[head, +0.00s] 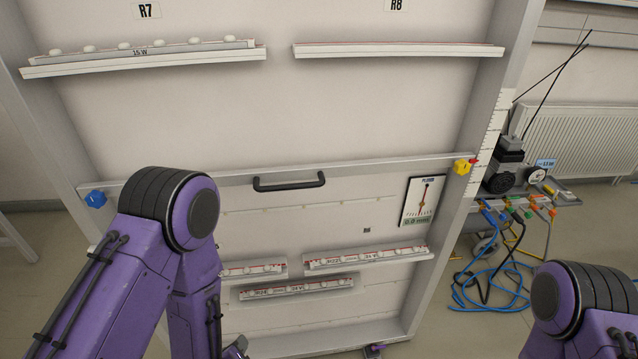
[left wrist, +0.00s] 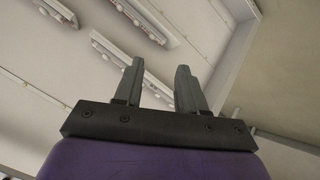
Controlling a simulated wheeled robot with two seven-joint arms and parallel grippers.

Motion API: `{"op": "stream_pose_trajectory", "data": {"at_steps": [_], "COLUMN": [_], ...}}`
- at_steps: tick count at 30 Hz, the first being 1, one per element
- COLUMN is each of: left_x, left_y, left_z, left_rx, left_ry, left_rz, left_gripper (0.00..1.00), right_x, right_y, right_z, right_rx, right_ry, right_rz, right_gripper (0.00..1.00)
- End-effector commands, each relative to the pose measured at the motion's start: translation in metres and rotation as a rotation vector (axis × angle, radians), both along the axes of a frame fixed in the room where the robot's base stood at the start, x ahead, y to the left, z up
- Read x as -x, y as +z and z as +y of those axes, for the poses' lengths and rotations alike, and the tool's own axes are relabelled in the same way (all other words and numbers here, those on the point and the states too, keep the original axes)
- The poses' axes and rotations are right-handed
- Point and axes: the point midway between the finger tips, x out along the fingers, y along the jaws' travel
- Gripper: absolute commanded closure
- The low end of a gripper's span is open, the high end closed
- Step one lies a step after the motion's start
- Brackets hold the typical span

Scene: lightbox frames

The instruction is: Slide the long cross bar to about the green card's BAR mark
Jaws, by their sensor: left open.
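The long cross bar (head: 375,166) is a grey rail spanning the lightbox frame, with a black handle (head: 289,181) at its middle. A blue knob (head: 95,199) is at its left end and a yellow knob (head: 462,167) at its right end, beside a white scale (head: 488,140) on the right post. I cannot make out a green card with a BAR mark. My left gripper (left wrist: 160,66) is open and empty in the left wrist view, pointing toward the lower panel with its short rails. My right gripper is out of view.
Upper ledges R7 (head: 150,67) and R8 (head: 400,52) sit above the bar. Short strips on lower rails (head: 368,262) and a plumb gauge (head: 423,201) lie below it. Blue cables (head: 480,290) lie on the floor at right, near a radiator (head: 580,140).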

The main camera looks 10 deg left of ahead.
Motion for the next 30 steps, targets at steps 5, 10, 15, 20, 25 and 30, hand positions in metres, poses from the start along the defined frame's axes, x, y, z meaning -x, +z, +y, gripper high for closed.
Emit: {"op": "stream_pose_trajectory", "data": {"at_steps": [5,10,15,20,25,30], "left_x": [-0.107,-0.124,-0.137,-0.169,-0.205,-0.224], "left_y": [0.179,0.279,0.289,0.302,0.308,0.309], "left_z": [-0.056,-0.084,-0.090,-0.094,-0.098,-0.100], "left_rx": [0.437,0.749,0.808,0.803,0.801,0.800], "left_ry": [0.018,-0.040,-0.054,-0.053,-0.053,-0.051], "left_rz": [-0.618,-0.879,-0.917,-0.910,-0.909,-0.908], "left_gripper": [0.60,0.60,0.60,0.60,0.60,0.60], "right_x": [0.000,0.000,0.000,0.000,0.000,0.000], "right_y": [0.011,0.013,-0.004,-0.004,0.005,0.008], "right_z": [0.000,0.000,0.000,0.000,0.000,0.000], "right_rx": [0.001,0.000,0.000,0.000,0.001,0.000], "right_ry": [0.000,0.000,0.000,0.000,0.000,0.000], "right_rz": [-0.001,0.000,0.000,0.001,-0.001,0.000], "right_gripper": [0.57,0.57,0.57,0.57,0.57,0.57]}}
